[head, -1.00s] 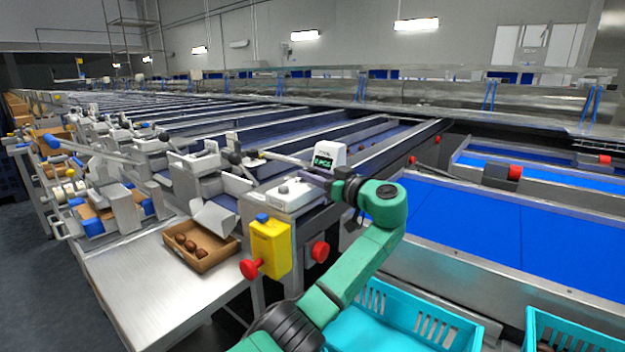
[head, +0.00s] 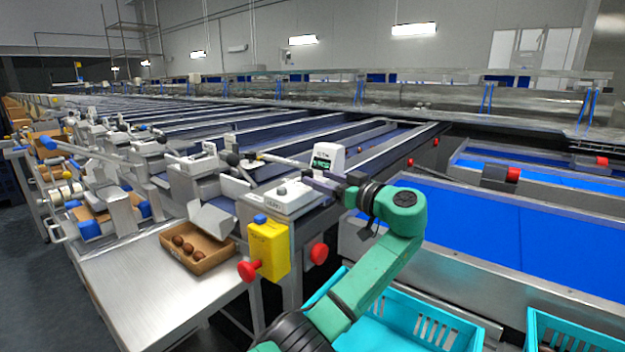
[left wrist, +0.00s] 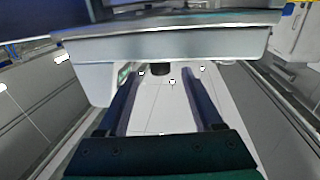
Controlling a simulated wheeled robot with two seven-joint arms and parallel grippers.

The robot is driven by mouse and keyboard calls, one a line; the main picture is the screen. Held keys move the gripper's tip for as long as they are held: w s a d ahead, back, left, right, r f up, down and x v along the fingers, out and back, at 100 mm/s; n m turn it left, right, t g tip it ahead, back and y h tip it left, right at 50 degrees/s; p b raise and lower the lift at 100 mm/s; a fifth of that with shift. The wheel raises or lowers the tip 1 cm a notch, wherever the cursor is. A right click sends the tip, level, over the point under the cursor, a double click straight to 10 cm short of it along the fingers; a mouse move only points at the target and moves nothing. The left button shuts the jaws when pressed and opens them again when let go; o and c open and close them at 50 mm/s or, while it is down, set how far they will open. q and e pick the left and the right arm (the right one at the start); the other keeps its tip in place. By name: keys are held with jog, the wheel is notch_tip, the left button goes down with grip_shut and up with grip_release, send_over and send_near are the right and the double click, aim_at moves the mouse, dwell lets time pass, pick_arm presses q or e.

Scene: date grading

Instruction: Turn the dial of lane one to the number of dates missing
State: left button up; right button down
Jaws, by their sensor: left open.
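The lane's grey-white control panel (head: 290,200) carries a small dark dial (head: 281,190) on its top. A display with green figures (head: 327,158) stands behind it; its reading is too small to tell. My left gripper (head: 312,181) is at the panel's right side, near the dial. In the left wrist view, its two dark fingers (left wrist: 165,100) are apart with nothing gripped. A dark round knob (left wrist: 160,69) shows beyond them, under a pale housing. An open cardboard box (head: 207,264) with three brown dates (head: 187,247) sits on the metal shelf. My right gripper is not in view.
Turquoise crates (head: 440,318) stand at lower right. Blue belts (head: 480,235) run on the right.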

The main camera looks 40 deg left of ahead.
pick_arm(q)
jog(key=s+d+b, duration=0.1)
jog(key=d, duration=0.9)
jog(key=shift+s+d, duration=0.3)
jog(key=shift+d, duration=0.05)
